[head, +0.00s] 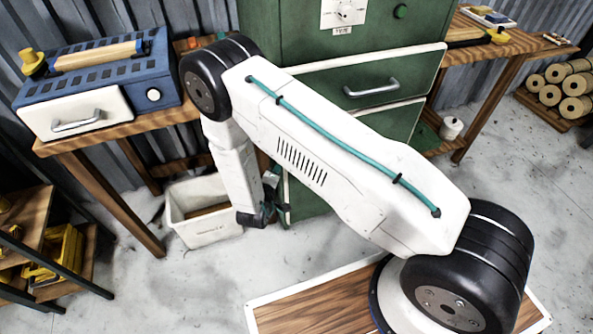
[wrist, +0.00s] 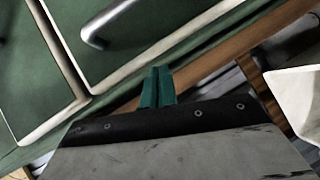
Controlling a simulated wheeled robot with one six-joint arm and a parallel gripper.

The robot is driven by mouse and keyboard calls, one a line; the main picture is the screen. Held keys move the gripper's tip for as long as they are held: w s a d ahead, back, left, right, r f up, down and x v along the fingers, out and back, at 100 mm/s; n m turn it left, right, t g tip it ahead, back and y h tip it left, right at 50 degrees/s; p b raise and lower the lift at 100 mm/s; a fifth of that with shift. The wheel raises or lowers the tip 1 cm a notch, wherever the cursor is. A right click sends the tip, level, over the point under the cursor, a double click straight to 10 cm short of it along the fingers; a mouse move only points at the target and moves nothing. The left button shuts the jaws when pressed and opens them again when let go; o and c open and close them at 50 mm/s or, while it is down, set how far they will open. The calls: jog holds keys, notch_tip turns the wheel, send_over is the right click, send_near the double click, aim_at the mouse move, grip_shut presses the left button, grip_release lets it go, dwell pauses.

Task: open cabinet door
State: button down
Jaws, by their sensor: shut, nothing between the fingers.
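The green cabinet (head: 285,30) stands at the back centre, with a dial plate on its upper part. A green front panel with pale edges (head: 330,82) carries a silver bar handle (head: 372,88); my arm covers much of the cabinet's lower part. In the wrist view a silver handle (wrist: 110,22) lies on a green panel (wrist: 150,30), beyond and left of my fingertips. My gripper (wrist: 157,86) has teal fingers pressed together with nothing between them. In the head view my gripper (head: 276,200) hangs low by the cabinet's lower left, apart from the upper handle.
A white bin (head: 205,228) stands on the floor left of my gripper. A blue toolbox-like unit (head: 95,75) sits on a wooden bench (head: 100,135) at left. A wooden table (head: 510,45) stands at right. Grey floor (head: 500,150) is clear to the right.

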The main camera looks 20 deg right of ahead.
jog(key=s+d+f+n+t+h, duration=0.2)
jog(key=s+f+n, duration=0.15)
jog(key=s, duration=0.25)
jog(key=x, duration=0.9)
jog(key=shift+w+d+f+m, duration=0.15)
jog(key=shift+d+f+m, duration=0.2)
jog(key=shift+d, duration=0.15)
